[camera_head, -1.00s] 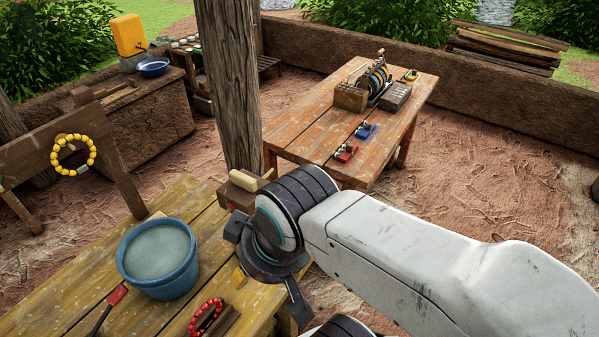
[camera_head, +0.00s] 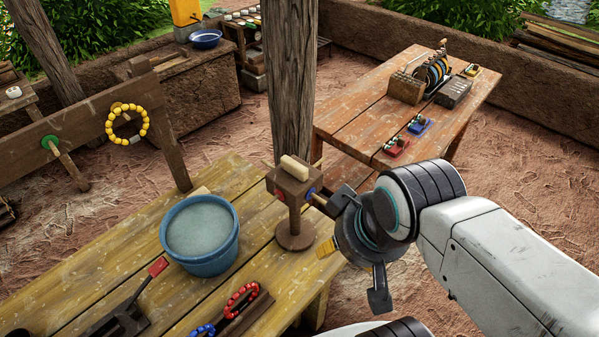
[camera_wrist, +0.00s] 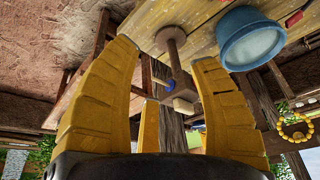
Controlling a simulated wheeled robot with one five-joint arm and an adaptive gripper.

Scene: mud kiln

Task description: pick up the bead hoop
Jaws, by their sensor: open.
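A hoop of yellow beads (camera_head: 127,107) with one grey piece hangs on a wooden board at the left. It shows in the wrist view (camera_wrist: 284,128) at the right edge, in a picture that looks upside down. A ring of red beads (camera_head: 240,290) lies on a wooden block on the near table, with blue beads (camera_head: 205,329) beside it, partly cut off below. My gripper (camera_head: 325,225) is open and empty above the near table's right end, well right of the yellow hoop. Its yellow fingers stand apart in the wrist view (camera_wrist: 165,58).
A blue bucket (camera_head: 168,241) and a wooden stand (camera_head: 292,215) are on the near table (camera_head: 100,275); the stand is close to my gripper. A wooden post (camera_head: 291,100) rises behind. A second table (camera_head: 352,112) holds small items at the right.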

